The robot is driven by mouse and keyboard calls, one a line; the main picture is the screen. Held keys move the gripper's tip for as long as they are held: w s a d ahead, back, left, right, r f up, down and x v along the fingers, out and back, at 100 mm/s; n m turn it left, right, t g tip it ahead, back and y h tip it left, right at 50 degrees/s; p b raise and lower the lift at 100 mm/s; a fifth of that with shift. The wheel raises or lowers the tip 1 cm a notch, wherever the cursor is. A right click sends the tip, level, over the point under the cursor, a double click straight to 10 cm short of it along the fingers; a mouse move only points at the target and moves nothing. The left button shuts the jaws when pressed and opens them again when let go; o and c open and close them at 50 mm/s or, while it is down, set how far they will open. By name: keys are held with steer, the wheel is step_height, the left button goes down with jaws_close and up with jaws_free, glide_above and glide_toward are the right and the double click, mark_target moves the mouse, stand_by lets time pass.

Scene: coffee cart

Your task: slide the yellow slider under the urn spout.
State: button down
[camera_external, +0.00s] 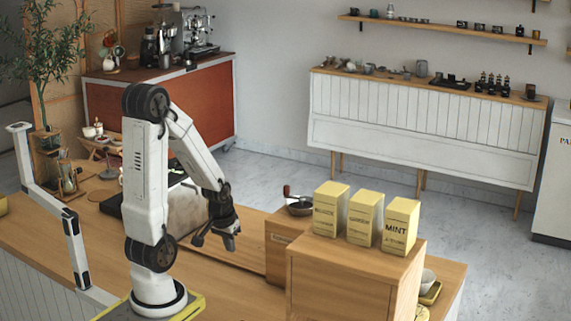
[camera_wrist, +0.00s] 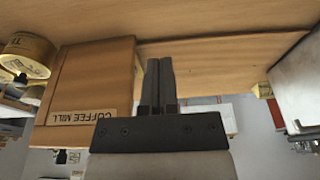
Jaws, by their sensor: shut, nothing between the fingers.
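I cannot make out a yellow slider or an urn spout for certain in either view. My gripper (camera_external: 216,241) hangs low over the wooden counter, left of the coffee mill. In the wrist view its two fingers (camera_wrist: 159,62) are together, with nothing between them. A grey metal body (camera_wrist: 301,82) stands at the right edge of the wrist view; I cannot tell whether it is the urn. A small yellow piece (camera_wrist: 264,90) shows beside it, too small to identify. In the external view, my arm partly covers a metal body (camera_external: 186,212) behind it.
A wooden coffee mill (camera_external: 280,245) stands right of my gripper; its lettered side (camera_wrist: 85,90) shows in the wrist view. Several yellow boxes, one marked MINT (camera_external: 400,227), stand on a wooden box (camera_external: 340,280). Bare counter (camera_external: 215,285) lies in front of my gripper.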

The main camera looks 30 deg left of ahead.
steer(key=c, duration=0.8)
jaws_free()
steer(key=shift+w, duration=0.1)
steer(key=o, duration=0.3)
steer(key=shift+w+r, duration=0.15)
steer(key=shift+w, duration=0.1)
steer(key=shift+o, duration=0.2)
steer(key=w+d+r+m, duration=0.1)
steer(key=w+r+m, duration=0.3)
steer(key=w, duration=0.8)
steer(key=w+r+m, duration=0.3)
steer(key=w+m, duration=0.2)
steer(key=w, duration=0.6)
steer(key=w+d+f+m, duration=0.1)
steer(key=d+f+m, duration=0.1)
steer(key=d, duration=0.3)
steer(key=w+d+f+m+g, duration=0.1)
steer(key=w+d+f+m, duration=0.1)
steer(key=d+f, duration=0.2)
steer(key=w+d+f+m+g, duration=0.1)
steer(key=d+f, duration=0.2)
steer(key=d, duration=0.2)
steer(key=shift+w+d+f+m, duration=0.25)
steer(key=shift+w+d+m, duration=0.1)
steer(key=shift+d+m, duration=0.05)
steer(key=shift+d+f+g, duration=0.25)
steer(key=shift+d+g, duration=0.05)
steer(key=shift+d, duration=0.05)
